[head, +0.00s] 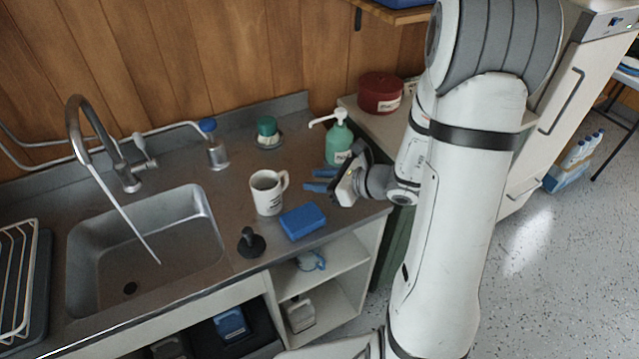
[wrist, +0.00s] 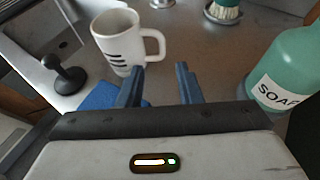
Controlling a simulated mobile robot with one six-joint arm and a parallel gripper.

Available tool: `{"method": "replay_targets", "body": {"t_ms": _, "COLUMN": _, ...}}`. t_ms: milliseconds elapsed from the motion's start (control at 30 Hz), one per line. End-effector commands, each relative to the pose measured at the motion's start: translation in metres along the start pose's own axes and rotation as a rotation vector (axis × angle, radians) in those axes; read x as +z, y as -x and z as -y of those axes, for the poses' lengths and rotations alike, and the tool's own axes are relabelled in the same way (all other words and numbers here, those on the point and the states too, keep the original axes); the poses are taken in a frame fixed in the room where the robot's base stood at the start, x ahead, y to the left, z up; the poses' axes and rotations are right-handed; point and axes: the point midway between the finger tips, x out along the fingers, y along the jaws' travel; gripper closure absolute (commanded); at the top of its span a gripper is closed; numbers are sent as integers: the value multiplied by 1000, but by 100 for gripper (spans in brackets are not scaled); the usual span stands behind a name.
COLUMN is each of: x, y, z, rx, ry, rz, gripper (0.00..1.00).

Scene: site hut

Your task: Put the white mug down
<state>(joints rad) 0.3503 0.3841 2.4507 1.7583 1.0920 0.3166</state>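The white mug (head: 267,192) stands upright on the steel counter right of the sink, its handle to the right. In the wrist view the mug (wrist: 117,42) is ahead and to the left of my fingers, with dark print on its side. My gripper (head: 318,181) is right of the mug, its two blue fingers pointing at the handle side. In the wrist view my gripper (wrist: 158,84) has its fingers apart with nothing between them. The fingertips look close to the handle, but I see no contact.
A blue sponge (head: 303,221) lies in front of the mug. A black plunger-like stopper (head: 251,242) stands at the front edge. A green soap bottle (head: 339,142) is behind my gripper. A dish brush (head: 268,132) stands at the back. The sink (head: 150,250) is left.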

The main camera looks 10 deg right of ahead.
Motion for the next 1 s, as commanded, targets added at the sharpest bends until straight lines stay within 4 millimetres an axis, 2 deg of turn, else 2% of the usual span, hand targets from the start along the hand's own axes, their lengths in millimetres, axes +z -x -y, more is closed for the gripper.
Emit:
{"method": "replay_targets", "body": {"t_ms": 133, "x": 23, "y": 7, "z": -35, "rx": 136, "ry": 211, "rz": -38, "gripper": 68}}
{"method": "replay_targets", "body": {"t_ms": 267, "x": 41, "y": 24, "z": -86, "rx": 340, "ry": 553, "rz": -115, "gripper": 68}}
{"method": "replay_targets", "body": {"t_ms": 400, "x": 44, "y": 56, "z": -127, "rx": 554, "ry": 955, "rz": -225, "gripper": 68}}
{"method": "replay_targets", "body": {"t_ms": 500, "x": 42, "y": 84, "z": -142, "rx": 690, "ry": 1245, "rz": -319, "gripper": 68}}
{"method": "replay_targets", "body": {"t_ms": 633, "x": 41, "y": 121, "z": -146, "rx": 841, "ry": 1605, "rz": -458, "gripper": 68}}
{"method": "replay_targets", "body": {"t_ms": 800, "x": 48, "y": 160, "z": -135, "rx": 975, "ry": 1947, "rz": -631, "gripper": 68}}
{"method": "replay_targets", "body": {"t_ms": 1000, "x": 54, "y": 180, "z": -126, "rx": 1039, "ry": 2106, "rz": -732, "gripper": 68}}
